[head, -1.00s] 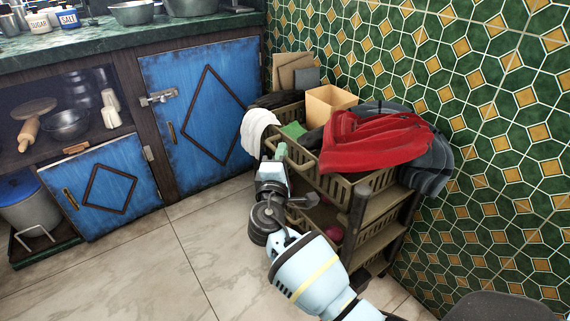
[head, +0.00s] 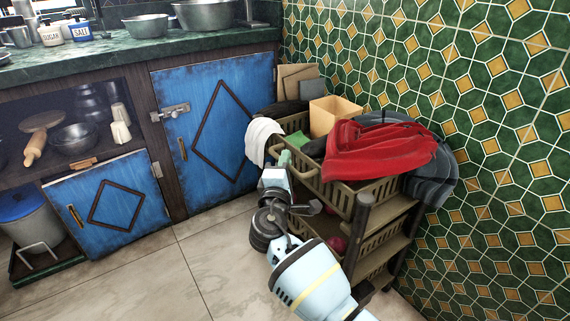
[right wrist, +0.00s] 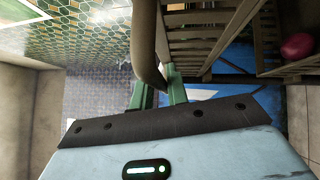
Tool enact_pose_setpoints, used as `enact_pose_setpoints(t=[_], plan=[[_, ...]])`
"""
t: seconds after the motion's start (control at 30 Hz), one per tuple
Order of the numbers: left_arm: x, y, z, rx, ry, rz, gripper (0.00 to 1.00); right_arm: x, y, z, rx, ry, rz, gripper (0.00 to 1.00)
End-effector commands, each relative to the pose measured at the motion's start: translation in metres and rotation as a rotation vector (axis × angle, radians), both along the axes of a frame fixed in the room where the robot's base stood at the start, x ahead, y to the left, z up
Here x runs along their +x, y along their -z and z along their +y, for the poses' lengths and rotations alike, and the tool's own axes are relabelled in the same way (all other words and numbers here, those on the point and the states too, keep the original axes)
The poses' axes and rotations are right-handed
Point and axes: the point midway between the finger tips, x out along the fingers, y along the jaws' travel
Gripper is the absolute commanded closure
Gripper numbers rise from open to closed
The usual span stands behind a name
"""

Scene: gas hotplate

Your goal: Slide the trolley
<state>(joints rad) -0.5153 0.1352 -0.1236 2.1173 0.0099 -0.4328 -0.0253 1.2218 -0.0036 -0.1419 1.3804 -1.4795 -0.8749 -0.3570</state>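The trolley (head: 378,212) is a brown tiered cart with slatted basket shelves, standing against the tiled wall at the right of the blue cabinets. My right gripper (head: 279,157) is at its near left end. In the right wrist view, the green fingers (right wrist: 160,93) are on either side of a curved brown handle bar (right wrist: 146,40) of the trolley and look closed on it. The exact contact is partly hidden by the bar. My left gripper is in neither view.
A red cloth (head: 375,150), grey cloth, white cloth (head: 262,138) and an open cardboard box (head: 333,115) lie on the trolley's top. A blue cabinet door (head: 215,135) is close at its left. A lower door (head: 110,205) stands ajar. The tiled floor (head: 150,285) in front is clear.

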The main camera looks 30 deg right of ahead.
Motion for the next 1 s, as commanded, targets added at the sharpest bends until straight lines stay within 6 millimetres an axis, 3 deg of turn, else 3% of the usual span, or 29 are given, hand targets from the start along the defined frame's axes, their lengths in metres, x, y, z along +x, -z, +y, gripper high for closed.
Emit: enact_pose_setpoints(t=[0.13,0.47,1.0], plan=[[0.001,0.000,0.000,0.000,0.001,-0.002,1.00,0.000,0.000,0.000,0.000,0.001,0.000,0.66],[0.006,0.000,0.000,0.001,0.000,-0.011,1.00,-0.003,0.002,0.003,0.001,-0.001,0.002,0.66],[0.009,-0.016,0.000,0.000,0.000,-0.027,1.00,-0.054,0.010,0.049,0.001,0.000,0.000,0.66]])
